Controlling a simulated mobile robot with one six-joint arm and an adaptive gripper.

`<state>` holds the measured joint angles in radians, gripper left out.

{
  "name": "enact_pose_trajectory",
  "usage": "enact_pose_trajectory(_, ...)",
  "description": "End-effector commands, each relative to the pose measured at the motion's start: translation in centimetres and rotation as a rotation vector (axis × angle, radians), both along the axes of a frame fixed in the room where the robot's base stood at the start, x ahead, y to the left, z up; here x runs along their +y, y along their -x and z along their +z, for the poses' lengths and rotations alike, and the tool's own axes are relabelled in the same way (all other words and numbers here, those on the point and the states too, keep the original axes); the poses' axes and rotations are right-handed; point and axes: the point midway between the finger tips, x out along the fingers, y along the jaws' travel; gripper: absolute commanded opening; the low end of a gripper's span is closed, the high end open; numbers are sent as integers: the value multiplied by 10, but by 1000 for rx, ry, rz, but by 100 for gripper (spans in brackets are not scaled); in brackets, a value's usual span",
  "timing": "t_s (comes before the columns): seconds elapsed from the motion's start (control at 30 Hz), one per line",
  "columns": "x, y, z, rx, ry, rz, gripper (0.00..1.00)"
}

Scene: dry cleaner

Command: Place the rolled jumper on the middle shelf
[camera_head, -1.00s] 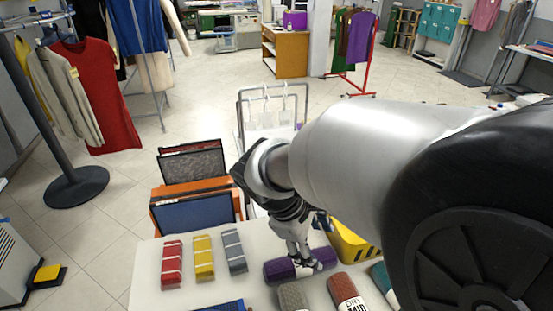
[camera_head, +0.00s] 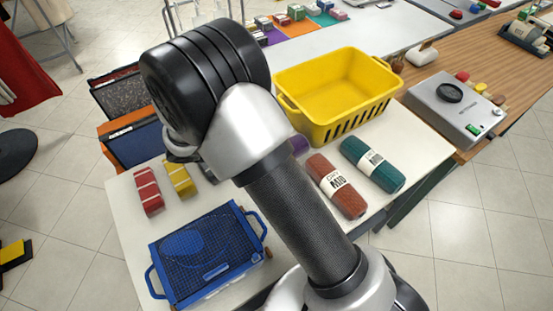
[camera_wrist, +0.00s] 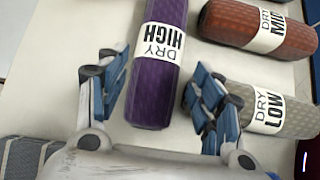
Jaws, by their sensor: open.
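A purple roll labelled DRY HIGH (camera_wrist: 158,65) lies on the white table; in the head view only a bit of it (camera_head: 298,146) shows beside my arm. A rust-brown roll labelled DRY MID (camera_wrist: 235,25) lies to its right, and it also shows in the head view (camera_head: 329,178). A grey roll labelled DRY LOW (camera_wrist: 258,105) is partly behind my right finger. A teal roll (camera_head: 373,165) lies beside the rust one. My gripper (camera_wrist: 160,95) is open, its fingers to either side of the purple roll's near end in the picture. I cannot tell their height. No middle shelf can be made out.
A yellow basket (camera_head: 335,105) stands behind the rolls. A blue mesh-topped crate (camera_head: 190,268) is at the table's front left. Red (camera_head: 147,192) and yellow (camera_head: 178,180) folded items lie behind it. A grey device (camera_head: 450,108) sits on the wooden counter at right.

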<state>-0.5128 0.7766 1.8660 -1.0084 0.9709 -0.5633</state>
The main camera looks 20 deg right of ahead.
Motion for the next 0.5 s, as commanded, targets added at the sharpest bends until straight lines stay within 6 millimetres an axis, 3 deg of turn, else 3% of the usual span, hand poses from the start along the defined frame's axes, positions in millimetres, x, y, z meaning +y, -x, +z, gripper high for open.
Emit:
enact_pose_trajectory(0.13,-20,-6,-22,2,1,-4,61)
enact_pose_trajectory(0.5,-38,-14,-39,0,0,-3,61)
